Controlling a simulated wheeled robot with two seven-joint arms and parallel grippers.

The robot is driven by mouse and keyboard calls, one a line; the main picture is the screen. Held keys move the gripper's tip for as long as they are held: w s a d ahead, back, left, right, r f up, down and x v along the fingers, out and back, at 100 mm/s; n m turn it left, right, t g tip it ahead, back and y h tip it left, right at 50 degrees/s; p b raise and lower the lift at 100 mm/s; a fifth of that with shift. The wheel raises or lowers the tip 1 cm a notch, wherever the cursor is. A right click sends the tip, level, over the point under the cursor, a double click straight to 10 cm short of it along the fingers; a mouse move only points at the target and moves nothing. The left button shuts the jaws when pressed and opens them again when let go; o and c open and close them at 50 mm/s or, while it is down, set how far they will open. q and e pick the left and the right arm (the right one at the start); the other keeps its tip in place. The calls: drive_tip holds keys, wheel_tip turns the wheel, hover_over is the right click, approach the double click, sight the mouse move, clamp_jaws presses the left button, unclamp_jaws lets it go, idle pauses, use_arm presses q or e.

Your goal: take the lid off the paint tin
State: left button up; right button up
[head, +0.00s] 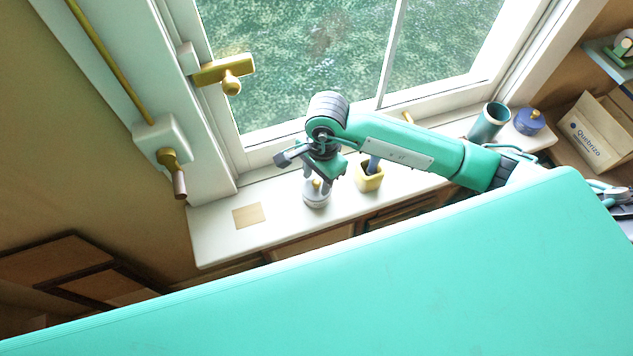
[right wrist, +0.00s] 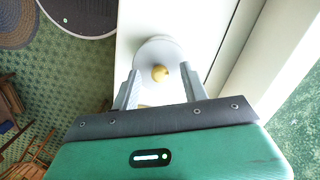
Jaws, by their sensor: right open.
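A pale grey-white round tin (head: 316,198) with a small gold knob on its lid stands upright on the white windowsill. I take it as the paint tin. In the right wrist view its lid (right wrist: 155,50) is seen from above, with the yellow knob (right wrist: 160,73) between the finger ends. My right gripper (head: 320,181) points down over the tin, its fingers open on either side of the knob. I cannot tell whether they touch it. The gripper partly hides the lid in the head view.
A yellow pot (head: 369,180) with a blue thing in it stands close right of the tin. A teal cup (head: 488,122) and a blue gold-knobbed jar (head: 528,122) stand farther right. A flat beige square (head: 248,216) lies left on clear sill (head: 215,222). The window is behind.

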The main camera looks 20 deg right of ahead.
clamp_jaws()
idle(0.4)
